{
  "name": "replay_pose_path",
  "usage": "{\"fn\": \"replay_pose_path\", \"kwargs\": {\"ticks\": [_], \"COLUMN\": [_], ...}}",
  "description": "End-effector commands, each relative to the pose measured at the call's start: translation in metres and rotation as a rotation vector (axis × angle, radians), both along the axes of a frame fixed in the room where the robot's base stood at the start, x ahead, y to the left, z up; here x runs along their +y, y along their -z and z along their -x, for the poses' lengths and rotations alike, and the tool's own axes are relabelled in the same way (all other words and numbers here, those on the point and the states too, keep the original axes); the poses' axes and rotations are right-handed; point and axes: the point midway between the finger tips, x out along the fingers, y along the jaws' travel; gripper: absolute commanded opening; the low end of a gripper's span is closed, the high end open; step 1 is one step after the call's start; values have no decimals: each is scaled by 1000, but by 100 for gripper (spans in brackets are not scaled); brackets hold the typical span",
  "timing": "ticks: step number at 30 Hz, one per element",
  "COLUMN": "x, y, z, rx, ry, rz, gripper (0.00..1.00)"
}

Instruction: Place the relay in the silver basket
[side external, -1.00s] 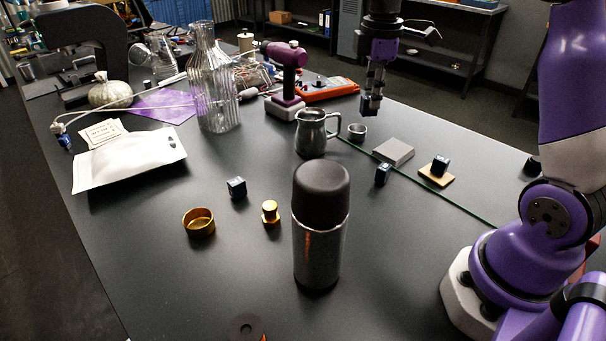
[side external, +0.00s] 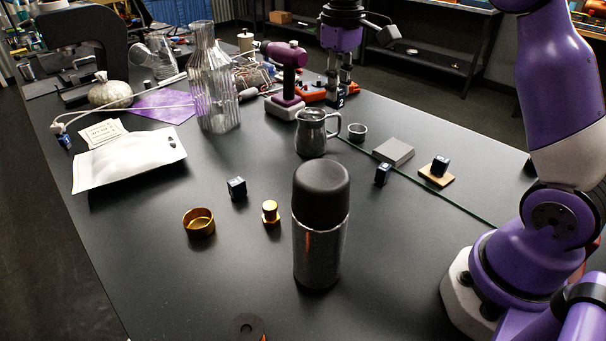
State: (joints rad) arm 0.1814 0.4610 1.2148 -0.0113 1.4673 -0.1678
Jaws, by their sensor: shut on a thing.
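My gripper (side external: 338,88) points down above the table, behind the steel pitcher in the side view. It is shut on a small dark block with a white mark, the relay (side external: 337,100). The silver basket (side external: 357,132) is a small, round metal cup just right of the pitcher. The held relay appears up and left of the basket, apart from it; its exact height is hard to tell. Similar dark cubes lie left of the flask (side external: 237,187), near the grey block (side external: 383,174) and on a tan pad (side external: 441,165).
The steel pitcher (side external: 311,135) stands close beside the basket. A purple tamper-like tool (side external: 287,75), glass carafe (side external: 214,90) and orange device (side external: 315,92) are nearby. A tall flask (side external: 320,230), gold ring (side external: 199,223) and grey block (side external: 394,152) stand nearer.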

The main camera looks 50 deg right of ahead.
Motion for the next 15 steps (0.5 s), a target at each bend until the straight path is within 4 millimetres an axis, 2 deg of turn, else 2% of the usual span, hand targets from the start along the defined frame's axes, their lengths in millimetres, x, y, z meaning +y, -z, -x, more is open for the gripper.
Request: {"fn": "replay_pose_path", "kwargs": {"ticks": [1,3,6,12,15], "x": [-18,-40,-73,-126,-141], "y": [6,13,26,53,62], "z": [-12,-26,-39,-45,-43], "rx": [3,3,3,4,3], "ry": [7,6,5,2,0], "rz": [-1,0,0,2,3], "gripper": [0,0,0,0,0]}}
